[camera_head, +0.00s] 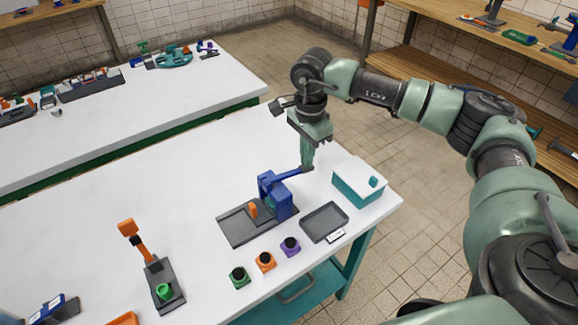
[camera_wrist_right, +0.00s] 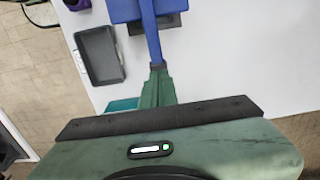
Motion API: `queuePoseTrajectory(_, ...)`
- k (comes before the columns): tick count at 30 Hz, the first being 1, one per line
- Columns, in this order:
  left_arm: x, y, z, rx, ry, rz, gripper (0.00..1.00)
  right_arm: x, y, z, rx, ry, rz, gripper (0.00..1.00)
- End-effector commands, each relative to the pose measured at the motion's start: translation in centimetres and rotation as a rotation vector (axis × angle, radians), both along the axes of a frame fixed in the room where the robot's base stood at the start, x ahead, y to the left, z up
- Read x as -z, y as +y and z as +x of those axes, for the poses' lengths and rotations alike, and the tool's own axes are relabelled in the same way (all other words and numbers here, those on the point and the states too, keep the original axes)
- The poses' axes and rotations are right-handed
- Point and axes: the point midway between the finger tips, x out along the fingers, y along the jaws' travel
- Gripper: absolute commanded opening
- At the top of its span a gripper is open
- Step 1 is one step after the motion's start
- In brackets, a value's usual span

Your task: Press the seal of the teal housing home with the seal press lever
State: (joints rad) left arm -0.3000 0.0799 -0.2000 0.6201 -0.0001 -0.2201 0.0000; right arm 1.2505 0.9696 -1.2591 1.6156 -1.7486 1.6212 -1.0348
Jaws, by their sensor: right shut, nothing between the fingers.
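The blue seal press (camera_head: 281,203) stands on the right end of a dark grey base plate on the white table. Its blue lever (camera_head: 288,175) sticks out to the right, slightly raised; the lever also shows in the wrist view (camera_wrist_right: 151,35). A small teal part, seemingly the teal housing (camera_head: 270,203), shows inside the press frame, mostly hidden; its seal cannot be made out. My right gripper (camera_head: 307,168) is shut and empty, pointing down with its fingertips at the lever's outer end. Whether they touch cannot be told. My left gripper is out of view.
An empty grey tray (camera_head: 325,222) and a teal box with a white top (camera_head: 358,186) stand right of the press. Green (camera_head: 239,277), orange (camera_head: 265,261) and purple (camera_head: 290,246) housings line the front. An orange-handled lever device (camera_head: 161,281) stands front left. The table behind the press is clear.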

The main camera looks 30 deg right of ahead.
Motion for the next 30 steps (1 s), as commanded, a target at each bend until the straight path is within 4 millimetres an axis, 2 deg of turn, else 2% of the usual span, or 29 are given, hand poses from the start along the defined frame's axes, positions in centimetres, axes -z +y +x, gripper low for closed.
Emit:
queuePoseTrajectory(1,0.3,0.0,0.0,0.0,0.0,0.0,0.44,0.6,0.1,-0.2,-0.003,0.007,0.0,0.0)
queuePoseTrajectory(14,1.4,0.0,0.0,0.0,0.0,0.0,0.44,2.2,0.0,-0.2,-0.003,0.009,-0.002,0.0)
queuePoseTrajectory(30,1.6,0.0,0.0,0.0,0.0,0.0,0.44,2.5,-0.1,-0.4,-0.002,0.014,-0.004,0.0)
